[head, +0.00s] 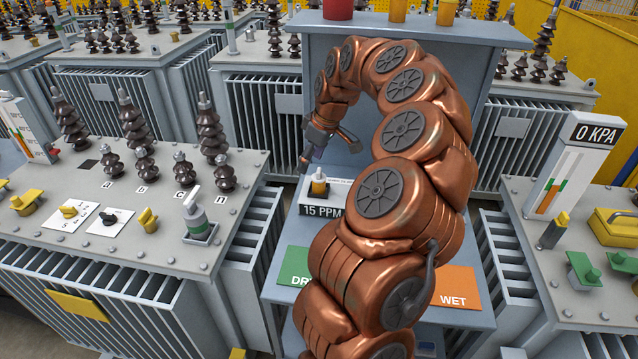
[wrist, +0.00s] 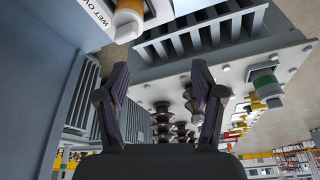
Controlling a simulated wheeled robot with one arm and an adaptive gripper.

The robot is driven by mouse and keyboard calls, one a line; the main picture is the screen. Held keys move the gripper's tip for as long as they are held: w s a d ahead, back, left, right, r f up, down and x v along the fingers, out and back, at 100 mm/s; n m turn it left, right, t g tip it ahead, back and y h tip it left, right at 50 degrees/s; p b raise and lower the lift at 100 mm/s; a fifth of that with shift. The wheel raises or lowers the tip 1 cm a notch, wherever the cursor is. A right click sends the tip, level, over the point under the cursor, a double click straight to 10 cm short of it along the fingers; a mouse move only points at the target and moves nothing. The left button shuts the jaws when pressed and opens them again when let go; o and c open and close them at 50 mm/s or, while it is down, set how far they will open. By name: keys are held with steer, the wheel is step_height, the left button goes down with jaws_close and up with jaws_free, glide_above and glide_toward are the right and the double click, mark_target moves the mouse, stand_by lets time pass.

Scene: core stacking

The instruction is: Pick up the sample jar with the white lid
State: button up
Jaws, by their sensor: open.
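A small sample jar (head: 319,185) with amber contents and a pale top stands on the meter stand marked 15 PPM in the head view. An orange and white jar-like thing (wrist: 127,20) shows at the upper left of the wrist view, partly cut off by the edge. I cannot clearly tell its lid from its base there. My gripper (head: 328,155) is just above and close to the jar in the head view. In the wrist view my gripper (wrist: 161,72) is open, its two dark fingers spread with nothing between them.
A green-banded container (head: 195,220) stands on the left transformer, among dark ribbed insulators (head: 210,130) and yellow knobs. Below the stand are a green panel (head: 293,268) and an orange WET panel (head: 457,287). A 0 KPA gauge (head: 575,165) stands at right. My copper arm hides much of the middle.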

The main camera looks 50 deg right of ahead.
mark_target(321, 174)
steer(key=shift+m, duration=0.3)
steer(key=shift+w+d+f+p, duration=0.15)
steer(key=shift+d+f+p, duration=0.45)
steer(key=shift+f, duration=1)
steer(key=shift+w+d+f+p, duration=0.2)
steer(key=shift+d+f+p, duration=0.35)
steer(key=shift+f, duration=1)
steer(key=shift+w+d+f+p, duration=0.15)
steer(key=shift+d+f+p, duration=0.45)
steer(key=shift+f, duration=1)
steer(key=shift+d, duration=0.15)
jaws_close()
